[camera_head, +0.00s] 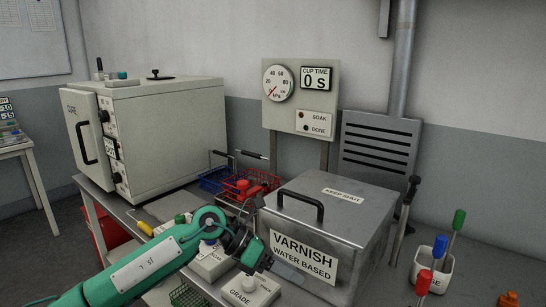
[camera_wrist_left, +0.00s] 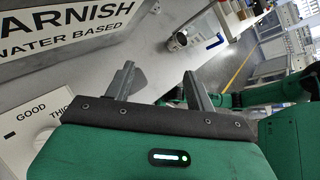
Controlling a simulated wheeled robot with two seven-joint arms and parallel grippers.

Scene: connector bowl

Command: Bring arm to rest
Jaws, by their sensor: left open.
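My left arm (camera_head: 155,268) comes in from the lower left. My left gripper (camera_head: 262,255) hangs over the bench in front of the varnish tank (camera_head: 345,225), above the grade box (camera_head: 250,290). In the left wrist view my left gripper (camera_wrist_left: 158,80) has its two fingers spread apart with nothing between them. The tank's label shows at the upper left there. My right gripper is not visible; a green arm link of mine shows at the right of the wrist view.
An oven-like cabinet (camera_head: 150,135) stands at the back left. Red (camera_head: 250,185) and blue (camera_head: 213,180) wire baskets sit beside the tank. A gauge panel (camera_head: 300,100) reads cup time 0 s. A white cup (camera_head: 433,270) with coloured-handled tools stands at the right.

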